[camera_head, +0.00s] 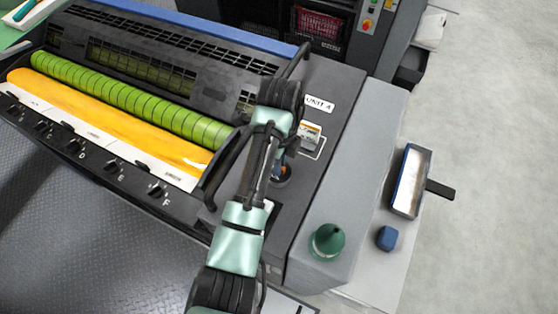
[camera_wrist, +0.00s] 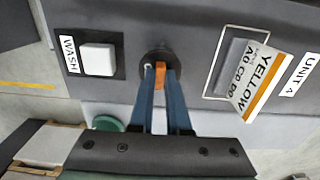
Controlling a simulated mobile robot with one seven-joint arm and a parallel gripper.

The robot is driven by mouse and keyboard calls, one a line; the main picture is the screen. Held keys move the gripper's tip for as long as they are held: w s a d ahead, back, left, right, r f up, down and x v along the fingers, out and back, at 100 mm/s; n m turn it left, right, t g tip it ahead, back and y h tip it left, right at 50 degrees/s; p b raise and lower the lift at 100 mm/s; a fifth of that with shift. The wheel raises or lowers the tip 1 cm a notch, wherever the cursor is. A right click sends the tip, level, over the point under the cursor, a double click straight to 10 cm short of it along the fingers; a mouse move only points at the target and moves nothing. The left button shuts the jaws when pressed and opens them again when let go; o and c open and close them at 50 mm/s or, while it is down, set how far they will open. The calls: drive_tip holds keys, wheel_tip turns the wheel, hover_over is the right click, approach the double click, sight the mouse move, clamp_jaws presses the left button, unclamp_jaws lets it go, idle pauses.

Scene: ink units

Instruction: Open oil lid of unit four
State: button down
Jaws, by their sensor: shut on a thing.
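The oil lid of unit four is a round black cap (camera_wrist: 155,55) with an upright orange tab (camera_wrist: 160,79), seated in the grey top panel of the unit. My gripper (camera_wrist: 160,72) points at the cap with its two blue fingers, one on each side of the orange tab, and is shut on it. In the head view the dark cap (camera_head: 283,181) shows beside my arm, with my gripper (camera_head: 277,168) over it, mostly hidden by the arm. The "UNIT 4" label (camera_head: 317,104) sits on the panel farther back.
A white WASH button (camera_wrist: 98,58) is left of the cap. A YELLOW tag (camera_wrist: 260,82) stands up on the right. A green funnel (camera_head: 327,241), a blue block (camera_head: 386,238) and a handled tray (camera_head: 398,196) are on the right-hand ledge. Ink rollers (camera_head: 130,102) lie left.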

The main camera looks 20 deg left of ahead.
drive_tip(key=shift+n, duration=0.3)
drive_tip(key=n, duration=0.2)
drive_tip(key=w+n+p, duration=0.1)
drive_tip(key=n, duration=0.1)
drive_tip(key=shift+w+p, duration=0.15)
drive_tip(key=shift+p, duration=0.15)
drive_tip(key=n, duration=0.4)
drive_tip(key=w+a+n, duration=0.1)
drive_tip(key=shift+w+n+p, duration=0.1)
drive_tip(key=shift+n+p, duration=0.25)
drive_tip(key=shift+n, duration=0.05)
drive_tip(key=n, duration=0.1)
drive_tip(key=a+n, duration=0.1)
drive_tip(key=n, duration=0.3)
drive_tip(key=shift+w+a, duration=0.15)
drive_tip(key=shift+w, duration=0.15)
drive_tip(key=shift+a+n+p, duration=0.15)
drive_tip(key=shift+a+n, duration=0.15)
drive_tip(key=shift+n, duration=0.9)
drive_tip(key=shift+a+n+p, duration=0.15)
drive_tip(key=shift+a+n, duration=0.15)
drive_tip(key=shift+n, duration=0.9)
drive_tip(key=c, duration=0.9)
unclamp_jaws()
drive_tip(key=shift+r, duration=0.1)
